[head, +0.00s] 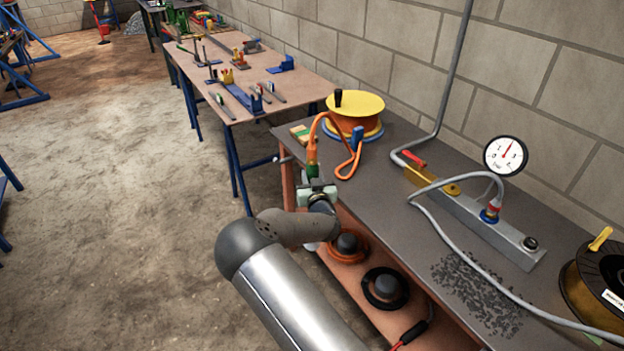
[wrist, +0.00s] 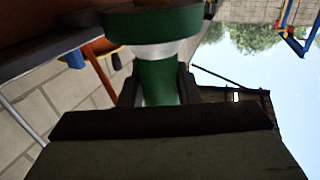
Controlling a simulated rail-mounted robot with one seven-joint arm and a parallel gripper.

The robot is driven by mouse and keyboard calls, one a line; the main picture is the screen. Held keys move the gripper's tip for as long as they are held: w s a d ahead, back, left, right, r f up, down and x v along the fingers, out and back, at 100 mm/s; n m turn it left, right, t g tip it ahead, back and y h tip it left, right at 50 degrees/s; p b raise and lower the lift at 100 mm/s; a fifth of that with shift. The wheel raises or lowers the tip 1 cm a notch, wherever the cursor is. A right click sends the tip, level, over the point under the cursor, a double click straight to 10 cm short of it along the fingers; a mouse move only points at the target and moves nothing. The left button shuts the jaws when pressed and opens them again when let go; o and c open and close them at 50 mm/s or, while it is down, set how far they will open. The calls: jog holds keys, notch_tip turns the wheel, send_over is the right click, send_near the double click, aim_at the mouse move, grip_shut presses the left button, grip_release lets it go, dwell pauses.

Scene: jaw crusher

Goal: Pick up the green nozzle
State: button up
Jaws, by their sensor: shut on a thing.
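The green nozzle (head: 312,171) stands roughly upright at the left edge of the grey bench, with an orange fitting and orange hose (head: 322,122) above it. My gripper (head: 315,188) is at the lower part of the nozzle. In the wrist view the green nozzle (wrist: 158,78) shows a wide green collar, a pale ring and a narrower green body. The two dark fingers of my gripper (wrist: 158,88) are on either side of that body, shut on it. The nozzle's far end is cut off at the top of the wrist view.
The grey bench (head: 385,185) holds a yellow hose reel (head: 354,112), a grey bar with a pressure gauge (head: 505,155), a grey hose and dark grit. Below are round dark parts (head: 385,289). A tool table (head: 300,82) stands behind.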

notch_tip(320, 180, up, 19)
jog(key=shift+r, duration=0.2)
notch_tip(320, 180, up, 13)
jog(key=p, duration=0.3)
jog(key=shift+f+p, duration=0.2)
jog(key=shift+p, duration=0.2)
dwell(0.7)
